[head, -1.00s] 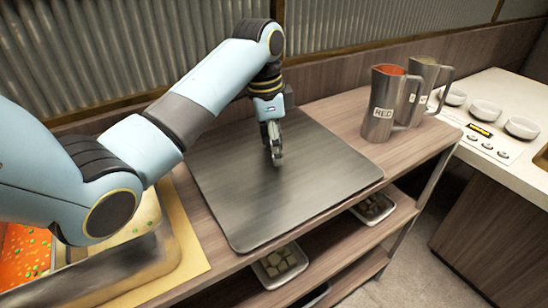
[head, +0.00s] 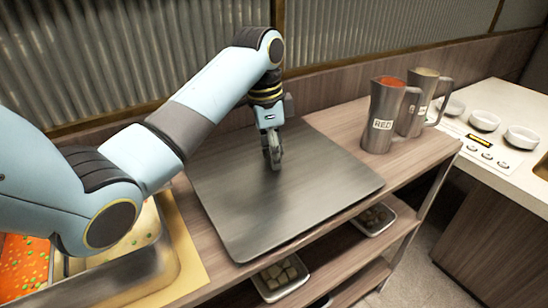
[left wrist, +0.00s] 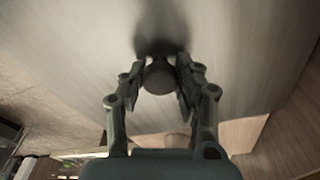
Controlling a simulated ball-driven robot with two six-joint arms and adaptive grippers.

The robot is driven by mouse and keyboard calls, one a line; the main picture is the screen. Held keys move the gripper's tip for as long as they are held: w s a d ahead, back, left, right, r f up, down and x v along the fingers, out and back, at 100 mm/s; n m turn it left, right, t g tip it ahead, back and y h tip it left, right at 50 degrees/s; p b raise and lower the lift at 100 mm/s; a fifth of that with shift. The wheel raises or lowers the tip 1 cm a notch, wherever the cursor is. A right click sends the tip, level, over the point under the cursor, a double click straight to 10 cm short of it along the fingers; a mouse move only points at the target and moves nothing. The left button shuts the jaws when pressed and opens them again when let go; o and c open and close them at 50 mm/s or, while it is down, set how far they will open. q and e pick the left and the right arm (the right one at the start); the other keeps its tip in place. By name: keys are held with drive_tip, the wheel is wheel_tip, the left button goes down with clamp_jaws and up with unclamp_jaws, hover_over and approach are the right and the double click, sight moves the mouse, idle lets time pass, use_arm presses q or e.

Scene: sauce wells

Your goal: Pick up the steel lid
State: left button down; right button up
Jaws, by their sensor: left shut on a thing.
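The steel lid (head: 300,195) is a flat grey square plate over the wooden counter, close to the front edge. It also fills much of the left wrist view (left wrist: 80,60). A round dark knob (left wrist: 159,78) stands on it, between the two fingers. My left gripper (head: 273,158) points down at the upper middle of the lid and is shut on the knob; its fingers also show in the left wrist view (left wrist: 160,82). I cannot tell whether the lid is clear of the counter. My right gripper is not in view.
Two steel pitchers, one labelled RED (head: 384,118) and one behind it (head: 418,108), stand to the right of the lid. A pan (head: 95,290) of orange food is at the left. Trays (head: 280,278) sit on the shelf below. White bowls (head: 485,121) are at the far right.

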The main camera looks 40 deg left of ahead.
sight(285, 169)
use_arm(q)
wheel_tip(285, 169, up, 3)
drive_tip(key=shift+w+f, duration=0.1)
drive_tip(key=shift+w, duration=0.05)
drive_tip(key=d+r, duration=0.2)
drive_tip(key=shift+d+r, duration=0.1)
drive_tip(key=shift+d, duration=0.3)
drive_tip(key=d+r+p, duration=0.4)
drive_tip(key=d+r, duration=0.1)
drive_tip(key=d, duration=0.4)
drive_tip(key=shift+r, duration=0.2)
drive_tip(key=shift+p, duration=0.35)
wheel_tip(285, 169, up, 8)
drive_tip(key=p, duration=1)
drive_tip(key=shift+f, duration=0.15)
